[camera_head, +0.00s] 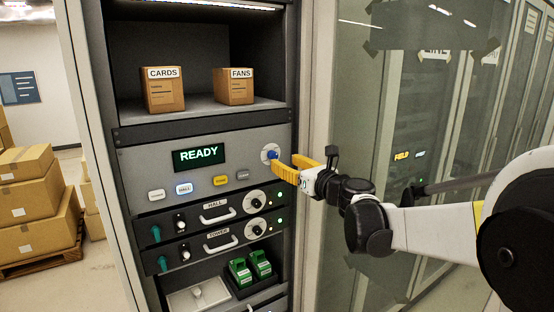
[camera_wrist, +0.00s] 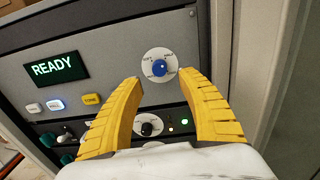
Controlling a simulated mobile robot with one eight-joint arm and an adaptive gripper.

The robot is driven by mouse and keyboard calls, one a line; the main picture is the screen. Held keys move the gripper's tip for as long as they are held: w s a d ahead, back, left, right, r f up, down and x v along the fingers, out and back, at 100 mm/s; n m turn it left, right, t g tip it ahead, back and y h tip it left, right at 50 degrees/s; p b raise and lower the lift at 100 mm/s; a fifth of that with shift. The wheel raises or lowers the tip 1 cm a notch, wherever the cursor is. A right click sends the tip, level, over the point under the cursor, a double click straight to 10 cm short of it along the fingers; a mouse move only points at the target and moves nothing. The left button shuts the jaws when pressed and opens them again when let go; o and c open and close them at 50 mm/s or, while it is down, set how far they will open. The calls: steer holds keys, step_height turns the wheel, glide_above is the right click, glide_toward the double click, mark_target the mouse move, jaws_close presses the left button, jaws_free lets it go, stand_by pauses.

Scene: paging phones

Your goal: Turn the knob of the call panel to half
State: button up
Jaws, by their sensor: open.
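The call panel (camera_head: 130,163) is a grey unit in the rack with a lit green READY display (camera_head: 198,154). Its blue knob (camera_head: 272,154) sits on a white round dial at the panel's right end. My gripper (camera_head: 277,165) has yellow fingers and reaches in from the right. In the wrist view my gripper (camera_wrist: 160,84) is open, with nothing between its fingers. In the head view its fingers partly cover the dial.
Below the panel are two dark drawer units, HALL (camera_head: 216,204) and TOWER (camera_head: 218,235), with handles and black knobs. Boxes CARDS (camera_head: 163,93) and FANS (camera_head: 234,90) stand on the shelf above. A glass door (camera_head: 345,120) stands at the right. Green devices (camera_head: 250,268) sit below.

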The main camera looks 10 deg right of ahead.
steer(key=v, duration=0.5)
steer(key=shift+s+d, duration=0.15)
steer(key=shift+s, duration=0.2)
steer(key=s+a+f+n+g+h+b, duration=0.1)
steer(key=s+a+f+n+g+b, duration=0.3)
steer(key=s+f+n, duration=0.5)
steer(key=s+a+f+n+g+b, duration=0.3)
steer(key=s+a+f+n+b, duration=0.3)
steer(key=s+f+n, duration=0.4)
steer(key=s+d+f+n+g+h+b, duration=0.1)
steer(key=s+d+f+n+h+b, duration=0.1)
steer(key=s+f+n, duration=0.4)
steer(key=s+d+f+n+g+h+b, duration=0.2)
steer(key=s+f+n, duration=0.4)
steer(key=f, duration=0.4)
steer(key=shift+s+d+n+h+b, duration=0.15)
steer(key=shift+d+n+h+b, duration=0.4)
steer(key=shift+d+b, duration=0.45)
steer(key=shift+f, duration=0.1)
